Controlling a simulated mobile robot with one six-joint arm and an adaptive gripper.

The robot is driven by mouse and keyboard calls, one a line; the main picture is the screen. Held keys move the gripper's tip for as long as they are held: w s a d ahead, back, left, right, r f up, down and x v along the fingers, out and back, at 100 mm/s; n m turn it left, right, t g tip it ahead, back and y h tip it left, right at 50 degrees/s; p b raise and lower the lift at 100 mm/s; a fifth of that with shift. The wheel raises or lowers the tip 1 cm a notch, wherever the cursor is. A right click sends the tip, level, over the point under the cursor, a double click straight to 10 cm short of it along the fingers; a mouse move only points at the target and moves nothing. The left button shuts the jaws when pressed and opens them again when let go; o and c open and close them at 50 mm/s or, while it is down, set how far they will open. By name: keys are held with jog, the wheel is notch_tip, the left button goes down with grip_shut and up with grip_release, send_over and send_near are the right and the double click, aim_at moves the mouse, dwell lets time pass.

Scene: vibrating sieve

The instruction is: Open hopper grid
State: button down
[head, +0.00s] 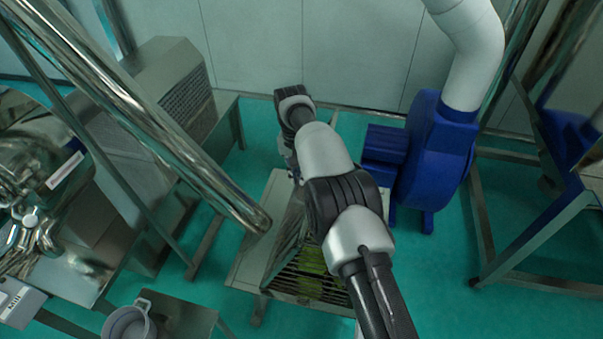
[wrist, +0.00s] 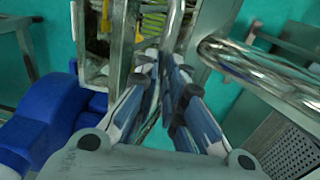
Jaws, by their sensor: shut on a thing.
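The hopper (head: 247,265) is a square metal box below my arm in the head view. Its slatted grid (head: 312,284) shows dark bars with yellow-green below, partly covered by my arm. In the wrist view a piece of the grid (wrist: 152,22) shows at the top, left of a shiny metal bar (wrist: 175,20). My gripper (wrist: 164,64) is at the near end of this bar, its fingers close together and shut on it. Whether the bar is the grid's handle or its edge I cannot tell. In the head view my fingertips are hidden behind my arm.
A thick shiny pipe (head: 150,115) slants down on the left, ending near the hopper; it also shows close right of my gripper (wrist: 255,68). A blue blower (head: 432,155) stands right of the hopper. A grey pot (head: 128,322) stands at the lower left.

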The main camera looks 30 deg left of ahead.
jog(key=shift+s+f, duration=0.25)
jog(key=shift+f, duration=0.35)
jog(key=shift+s+f, duration=0.25)
jog(key=shift+f, duration=0.35)
jog(key=c, duration=2.1)
grip_release()
jog(key=o, duration=0.3)
jog(key=shift+w+a+f, duration=0.3)
jog(key=shift+w+a, duration=0.15)
jog(key=shift+a, duration=0.1)
jog(key=shift+o, duration=1)
jog(key=shift+s+d+r, duration=0.1)
jog(key=shift+d+r, duration=0.3)
jog(key=shift+a+f, duration=0.1)
